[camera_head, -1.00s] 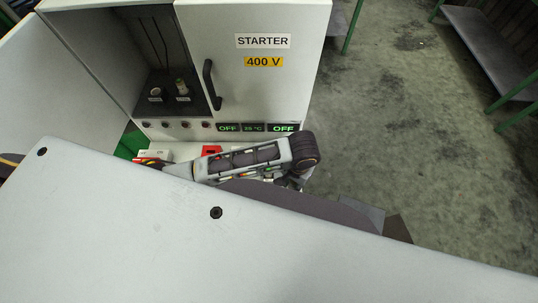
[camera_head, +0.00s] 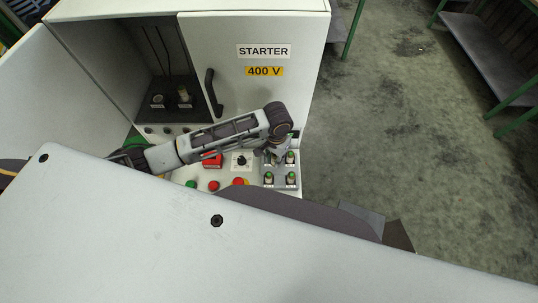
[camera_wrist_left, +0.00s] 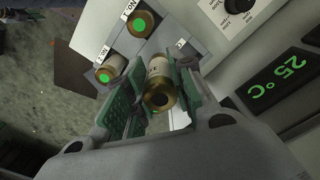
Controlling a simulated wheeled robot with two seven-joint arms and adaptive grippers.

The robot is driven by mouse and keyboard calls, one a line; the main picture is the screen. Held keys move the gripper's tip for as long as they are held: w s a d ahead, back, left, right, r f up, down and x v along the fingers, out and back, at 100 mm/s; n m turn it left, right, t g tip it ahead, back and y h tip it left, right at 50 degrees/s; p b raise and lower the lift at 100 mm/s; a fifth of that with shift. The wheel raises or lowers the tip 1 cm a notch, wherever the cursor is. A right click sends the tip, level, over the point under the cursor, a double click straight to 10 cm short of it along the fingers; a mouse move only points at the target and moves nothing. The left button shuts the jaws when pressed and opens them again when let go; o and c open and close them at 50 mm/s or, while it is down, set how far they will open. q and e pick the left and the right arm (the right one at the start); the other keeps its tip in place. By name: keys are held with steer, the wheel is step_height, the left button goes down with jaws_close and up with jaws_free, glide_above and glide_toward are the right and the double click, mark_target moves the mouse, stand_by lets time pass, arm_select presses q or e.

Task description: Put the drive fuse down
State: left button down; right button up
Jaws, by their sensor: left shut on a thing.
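My left gripper (camera_head: 273,156) hangs over the back of the fuse rack (camera_head: 280,171) at the right end of the panel. In the left wrist view its green-padded fingers (camera_wrist_left: 158,82) are shut on the drive fuse (camera_wrist_left: 158,85), a pale cylinder with brass ends. Other fuses with green ends stand in the rack, such as the front left fuse (camera_head: 268,178) and front right fuse (camera_head: 291,178). Two of them show in the left wrist view, a nearer one (camera_wrist_left: 111,70) and a farther one (camera_wrist_left: 143,24). Whether the held fuse touches a socket is hidden. My right gripper is not in view.
The starter cabinet (camera_head: 262,100) stands behind the panel, with an open compartment holding a pale fuse (camera_head: 184,96). Open floor lies to the right.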

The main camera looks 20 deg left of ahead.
arm_select(q)
steer(key=w+a+f, duration=0.2)
steer(key=w+a, duration=0.1)
steer(key=shift+w+a+f, duration=0.15)
steer(key=shift+w+f, duration=0.1)
steer(key=shift+f, duration=0.5)
steer(key=shift+f, duration=0.1)
steer(key=shift+f, duration=1.65)
steer(key=shift+f+p, duration=0.1)
steer(key=shift+p, duration=0.2)
steer(key=c, duration=1.2)
jaws_free()
steer(key=shift+c, duration=0.2)
